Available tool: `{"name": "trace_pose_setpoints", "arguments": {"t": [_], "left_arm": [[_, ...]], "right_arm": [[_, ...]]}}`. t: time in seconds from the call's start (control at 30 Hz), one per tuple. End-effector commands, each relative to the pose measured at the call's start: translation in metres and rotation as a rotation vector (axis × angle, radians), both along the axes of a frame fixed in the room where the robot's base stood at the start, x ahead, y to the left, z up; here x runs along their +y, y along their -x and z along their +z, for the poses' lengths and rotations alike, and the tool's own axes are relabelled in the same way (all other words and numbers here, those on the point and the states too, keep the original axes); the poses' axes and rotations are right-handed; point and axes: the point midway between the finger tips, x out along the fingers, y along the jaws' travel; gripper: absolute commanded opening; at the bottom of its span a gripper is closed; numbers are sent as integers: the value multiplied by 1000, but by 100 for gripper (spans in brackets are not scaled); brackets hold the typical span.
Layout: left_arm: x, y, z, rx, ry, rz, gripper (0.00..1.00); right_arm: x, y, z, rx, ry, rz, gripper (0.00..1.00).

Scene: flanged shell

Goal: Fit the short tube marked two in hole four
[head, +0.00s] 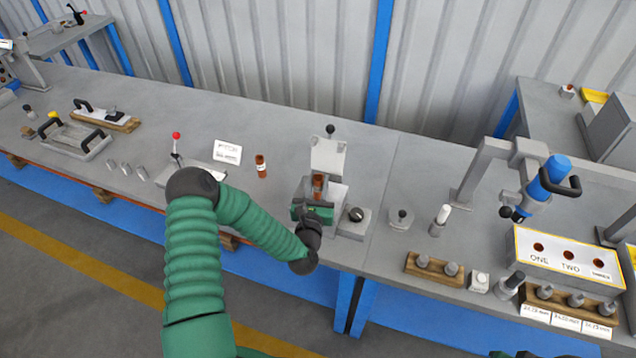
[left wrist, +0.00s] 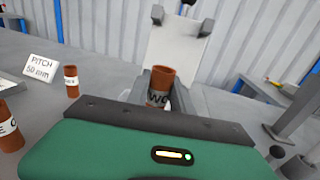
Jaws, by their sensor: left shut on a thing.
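My left gripper (head: 317,212) is shut on a short copper-coloured tube (head: 319,184) with a white band. In the left wrist view the held tube (left wrist: 162,84) stands nearly upright between the grey fingers, and the letters "WO" show on its band. Behind it stands a pale upright plate (head: 328,153) with a black knob on top; the plate also shows in the left wrist view (left wrist: 176,45). Whether the tube touches the plate or its base I cannot tell. A hole marked four is not visible.
Another copper tube (head: 261,166) stands left of the gripper, near a white card (head: 227,152). A box marked ONE, TWO, THREE (head: 523,245) stands at the right. A black-knobbed block (head: 354,224) sits close to the gripper's right.

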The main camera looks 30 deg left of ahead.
Motion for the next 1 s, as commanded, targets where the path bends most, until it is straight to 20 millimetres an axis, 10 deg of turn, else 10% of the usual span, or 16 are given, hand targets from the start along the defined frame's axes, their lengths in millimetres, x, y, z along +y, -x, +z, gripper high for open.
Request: {"name": "trace_pose_setpoints", "arguments": {"t": [1.0], "left_arm": [[2, 1, -27, 0, -2, 4, 0]], "right_arm": [[0, 0, -23, 0, 0, 0, 36]]}}
